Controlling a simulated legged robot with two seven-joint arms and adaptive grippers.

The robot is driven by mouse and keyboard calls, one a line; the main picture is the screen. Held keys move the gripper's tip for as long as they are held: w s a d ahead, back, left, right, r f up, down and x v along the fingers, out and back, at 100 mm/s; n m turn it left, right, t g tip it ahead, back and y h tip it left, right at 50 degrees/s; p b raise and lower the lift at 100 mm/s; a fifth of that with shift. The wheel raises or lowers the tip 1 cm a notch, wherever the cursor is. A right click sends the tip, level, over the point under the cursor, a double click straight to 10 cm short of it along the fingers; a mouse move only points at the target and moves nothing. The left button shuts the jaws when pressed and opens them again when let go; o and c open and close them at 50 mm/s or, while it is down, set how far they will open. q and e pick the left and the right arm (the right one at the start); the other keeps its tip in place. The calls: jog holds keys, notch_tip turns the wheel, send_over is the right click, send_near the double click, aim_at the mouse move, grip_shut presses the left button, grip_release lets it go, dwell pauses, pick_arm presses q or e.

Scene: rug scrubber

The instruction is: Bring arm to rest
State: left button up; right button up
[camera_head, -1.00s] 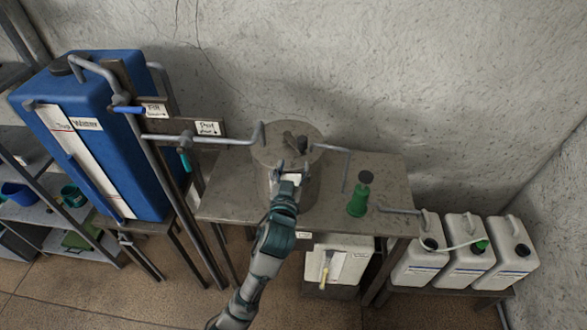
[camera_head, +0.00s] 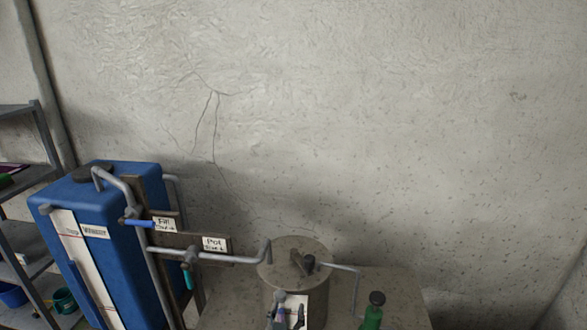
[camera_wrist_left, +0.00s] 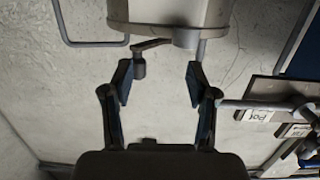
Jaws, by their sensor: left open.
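My left gripper (camera_head: 286,316) shows at the bottom edge of the head view, in front of the round metal pot (camera_head: 297,280). In the left wrist view my left gripper (camera_wrist_left: 160,85) has its two fingers spread apart with nothing between them. The pot (camera_wrist_left: 170,14) with a small lever (camera_wrist_left: 150,46) shows beyond the fingers there, at the top of the picture. I cannot tell whether a fingertip touches anything. Most of my left arm is below the head view. My right gripper is not in view.
A blue water tank (camera_head: 125,240) stands at the left with pipes and a labelled board (camera_head: 215,244). A green bottle (camera_head: 373,312) stands right of the pot on the table (camera_head: 405,290). Shelves (camera_head: 25,240) stand at the far left. The wall above is bare.

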pick_arm(q)
jog(key=s+a+f+g+y, duration=0.1)
jog(key=s+a+f+g, duration=0.1)
jog(key=s+a+f, duration=0.35)
jog(key=s+a+f+g, duration=0.3)
jog(key=f, duration=0.6)
jog(key=s+a+f+g+y, duration=0.1)
jog(key=s+a+f+g, duration=0.1)
jog(key=s+a+f, duration=0.4)
jog(key=s+a+f+g, duration=0.3)
jog(key=s+f, duration=0.2)
jog(key=s, duration=0.4)
jog(key=s+a+f+g, duration=0.2)
jog(key=s+f, duration=0.3)
jog(key=s, duration=0.3)
jog(key=s+f+g, duration=0.2)
jog(key=s+f, duration=0.1)
jog(key=f, duration=2.5)
jog(key=s+a+f, duration=0.1)
jog(key=s+f, duration=0.6)
jog(key=s, duration=0.1)
jog(key=s+a+f+g, duration=0.1)
jog(key=s+a+f, duration=0.1)
jog(key=s+f, duration=0.6)
jog(key=shift+s+a+m+y+b, duration=0.3)
jog(key=shift+s, duration=0.2)
